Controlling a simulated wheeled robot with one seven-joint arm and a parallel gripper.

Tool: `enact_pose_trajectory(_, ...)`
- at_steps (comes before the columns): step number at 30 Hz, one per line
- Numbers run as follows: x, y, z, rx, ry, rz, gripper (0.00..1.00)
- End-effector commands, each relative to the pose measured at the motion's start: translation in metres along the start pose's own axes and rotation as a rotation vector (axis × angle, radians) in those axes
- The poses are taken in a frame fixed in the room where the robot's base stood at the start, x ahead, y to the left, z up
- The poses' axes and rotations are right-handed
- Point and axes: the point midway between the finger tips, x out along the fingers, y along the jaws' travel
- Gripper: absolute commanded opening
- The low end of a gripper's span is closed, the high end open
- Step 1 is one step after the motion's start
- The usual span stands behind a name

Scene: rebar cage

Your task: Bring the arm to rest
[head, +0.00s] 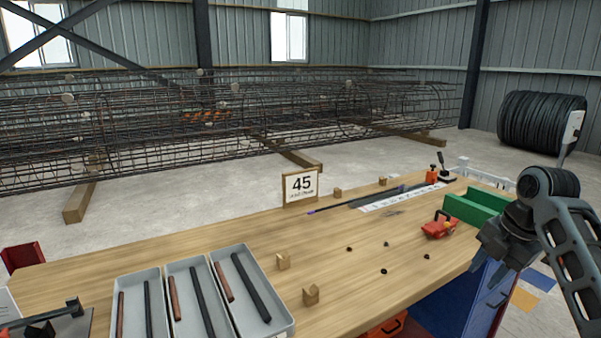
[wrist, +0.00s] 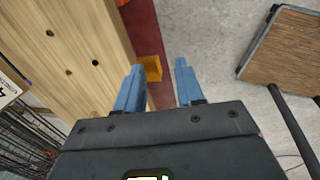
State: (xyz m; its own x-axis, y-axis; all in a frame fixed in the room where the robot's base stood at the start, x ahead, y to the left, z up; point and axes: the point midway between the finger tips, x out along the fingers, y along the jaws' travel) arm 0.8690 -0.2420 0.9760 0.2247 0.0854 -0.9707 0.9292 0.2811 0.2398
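My arm (head: 572,250) shows at the right edge of the head view, folded beside the right end of the wooden workbench (head: 370,275). My gripper (head: 489,270) points downward near the bench's right edge. In the wrist view the two blue fingers of my gripper (wrist: 159,66) stand apart with nothing held between them. An orange block-like thing (wrist: 152,68) shows past the fingers, beyond the bench edge and apparently lower down.
Grey trays (head: 285,325) hold bars at the front left.

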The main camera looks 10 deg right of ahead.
Motion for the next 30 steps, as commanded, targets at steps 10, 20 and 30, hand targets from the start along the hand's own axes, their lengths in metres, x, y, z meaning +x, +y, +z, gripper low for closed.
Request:
enact_pose_trajectory(10, 0.052, 0.006, -0.047, 0.133, 0.023, 0.112, 0.38)
enact_pose_trajectory(20, 0.128, -0.007, -0.143, 0.437, 0.091, 0.306, 0.38)
enact_pose_trajectory(30, 0.171, -0.068, -0.245, 0.852, 0.182, 0.506, 0.38)
